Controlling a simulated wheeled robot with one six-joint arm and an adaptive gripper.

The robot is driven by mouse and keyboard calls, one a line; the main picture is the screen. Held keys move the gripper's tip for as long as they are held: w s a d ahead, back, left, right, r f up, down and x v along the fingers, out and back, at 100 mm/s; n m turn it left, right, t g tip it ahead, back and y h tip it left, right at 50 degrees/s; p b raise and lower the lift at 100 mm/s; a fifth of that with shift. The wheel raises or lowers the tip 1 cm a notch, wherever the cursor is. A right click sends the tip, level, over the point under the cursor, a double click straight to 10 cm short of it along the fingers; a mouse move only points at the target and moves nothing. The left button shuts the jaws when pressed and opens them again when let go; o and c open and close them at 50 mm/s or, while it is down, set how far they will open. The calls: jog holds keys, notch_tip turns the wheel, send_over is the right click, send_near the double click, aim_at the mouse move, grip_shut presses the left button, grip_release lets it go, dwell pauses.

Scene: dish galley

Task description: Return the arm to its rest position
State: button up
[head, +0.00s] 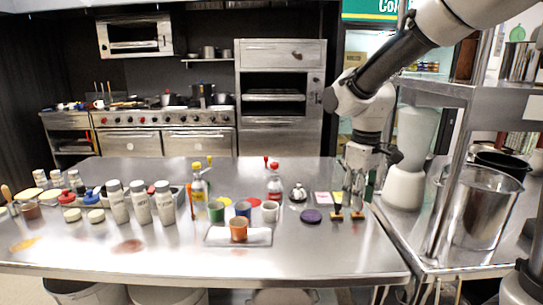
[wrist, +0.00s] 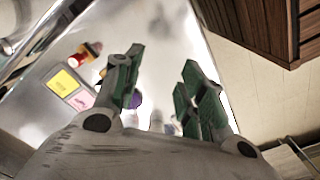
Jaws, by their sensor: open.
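My arm reaches in from the upper right of the head view and hangs down over the right part of the steel counter (head: 350,255). My gripper (head: 347,215) points downward there, with its two fingertips apart. In the wrist view my gripper (wrist: 158,85) shows its two green-padded fingers spread, with nothing held between them. Whether the fingertips touch the counter cannot be told.
A white blender (head: 405,165) and a steel pot (head: 478,210) stand to the right. The counter's front is clear.

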jog(key=s+d+r+m+t, duration=0.2)
jog(key=s+d+r+m, duration=0.1)
jog(key=s+d, duration=0.4)
jog(key=s+d+r+m+t, duration=0.2)
jog(key=s+d+r+m, duration=0.2)
jog(key=s+d, duration=0.4)
jog(key=s+m, duration=0.1)
jog(key=s, duration=0.2)
jog(key=shift+s+r, duration=0.2)
jog(key=shift+s, duration=0.15)
dwell(0.7)
